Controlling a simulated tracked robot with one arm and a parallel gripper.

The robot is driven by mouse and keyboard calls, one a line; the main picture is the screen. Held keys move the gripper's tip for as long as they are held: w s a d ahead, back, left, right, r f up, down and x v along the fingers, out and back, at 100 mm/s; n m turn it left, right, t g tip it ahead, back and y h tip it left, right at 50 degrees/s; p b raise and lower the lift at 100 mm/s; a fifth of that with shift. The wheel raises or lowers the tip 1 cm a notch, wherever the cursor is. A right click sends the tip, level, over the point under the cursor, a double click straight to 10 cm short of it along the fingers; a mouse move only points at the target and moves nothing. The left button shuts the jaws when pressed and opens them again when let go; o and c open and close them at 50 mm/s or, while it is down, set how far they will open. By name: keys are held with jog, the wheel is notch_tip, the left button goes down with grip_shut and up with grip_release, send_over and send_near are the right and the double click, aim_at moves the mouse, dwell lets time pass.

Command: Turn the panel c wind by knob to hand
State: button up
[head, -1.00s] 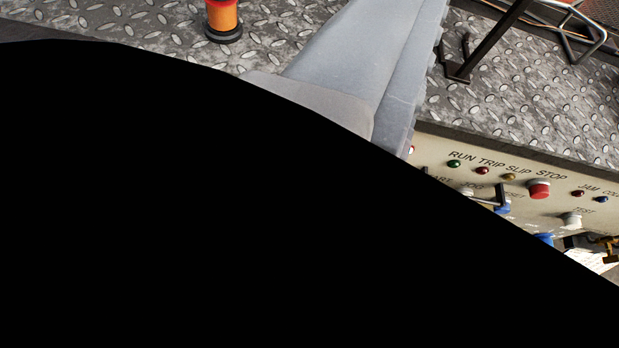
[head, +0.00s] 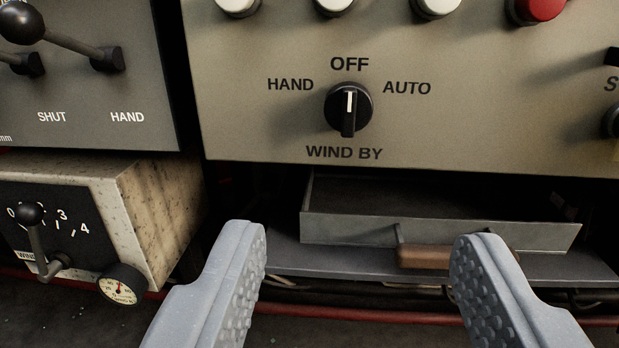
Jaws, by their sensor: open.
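The wind by knob (head: 348,109) is a black rotary knob with a white pointer line, on a beige panel (head: 250,130). Its pointer line stands upright, toward OFF above it. HAND is printed at its upper left, AUTO at its upper right and WIND BY below it. My gripper (head: 358,252) is open and empty, its two grey studded fingers wide apart at the bottom of the view. It appears below the knob and touches nothing that I can see. No panel letter shows in view.
Several buttons, white ones and a red one (head: 541,6), line the panel above. Below it is a grey drawer (head: 350,225) with a brown handle (head: 440,256). At left are a dark panel with black ball levers (head: 22,22) and a speckled box (head: 165,215) with a gauge (head: 121,284).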

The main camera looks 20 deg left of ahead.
aim_at(351, 123)
jog(key=b+x, duration=0.2)
jog(key=x, duration=1.1)
jog(key=shift+w+a+f, duration=0.1)
jog(key=shift+w+a, duration=0.05)
jog(key=shift+w, duration=0.1)
jog(key=c, duration=1)
